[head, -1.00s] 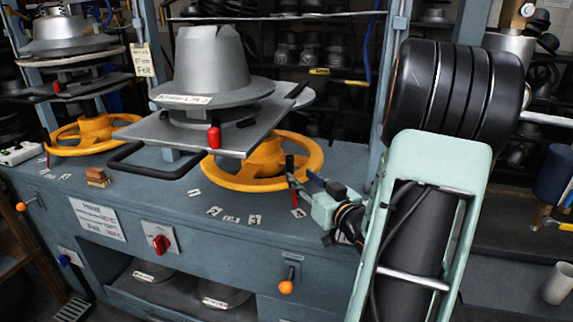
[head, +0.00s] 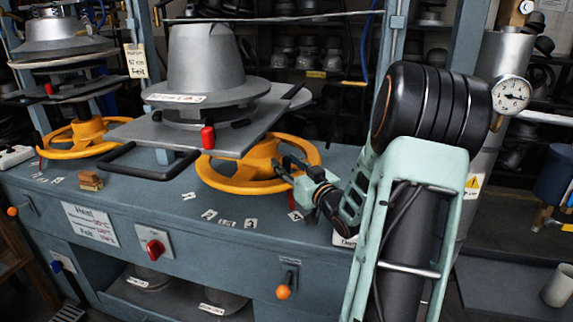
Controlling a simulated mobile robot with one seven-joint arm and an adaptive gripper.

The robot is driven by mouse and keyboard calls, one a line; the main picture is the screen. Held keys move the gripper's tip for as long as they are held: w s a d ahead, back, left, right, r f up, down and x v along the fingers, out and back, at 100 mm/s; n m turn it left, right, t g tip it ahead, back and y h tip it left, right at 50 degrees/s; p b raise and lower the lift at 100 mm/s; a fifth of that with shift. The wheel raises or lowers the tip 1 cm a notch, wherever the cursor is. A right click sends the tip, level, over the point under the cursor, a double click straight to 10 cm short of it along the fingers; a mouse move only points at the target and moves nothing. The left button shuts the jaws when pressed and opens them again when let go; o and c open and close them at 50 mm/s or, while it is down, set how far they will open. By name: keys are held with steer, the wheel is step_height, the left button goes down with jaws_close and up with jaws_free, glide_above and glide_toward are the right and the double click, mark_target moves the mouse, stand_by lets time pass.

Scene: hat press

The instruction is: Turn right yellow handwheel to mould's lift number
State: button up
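The right yellow handwheel (head: 229,186) lies flat on the blue-grey bench under the right press plate (head: 155,134). A grey metal mould (head: 203,62) sits on that plate, with a small label (head: 178,98) on its brim that is too small to read surely. My gripper (head: 283,168) is at the right side of this wheel, with its fingers overlapping the rim where the wheel's black upright handle stood. The handle is now hard to make out, and whether the fingers are closed on it is unclear. Small number cards (head: 251,223) lie on the bench in front of the wheel.
A second yellow handwheel (head: 70,151) and mould stand at the left. A red knob (head: 154,247) and an orange-tipped lever (head: 283,292) are on the bench front. A steel cylinder with a gauge (head: 511,95) stands right, behind my arm.

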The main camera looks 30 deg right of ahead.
steer(key=shift+w, duration=0.15)
steer(key=shift+c, duration=0.4)
jaws_close()
steer(key=shift+a, duration=0.15)
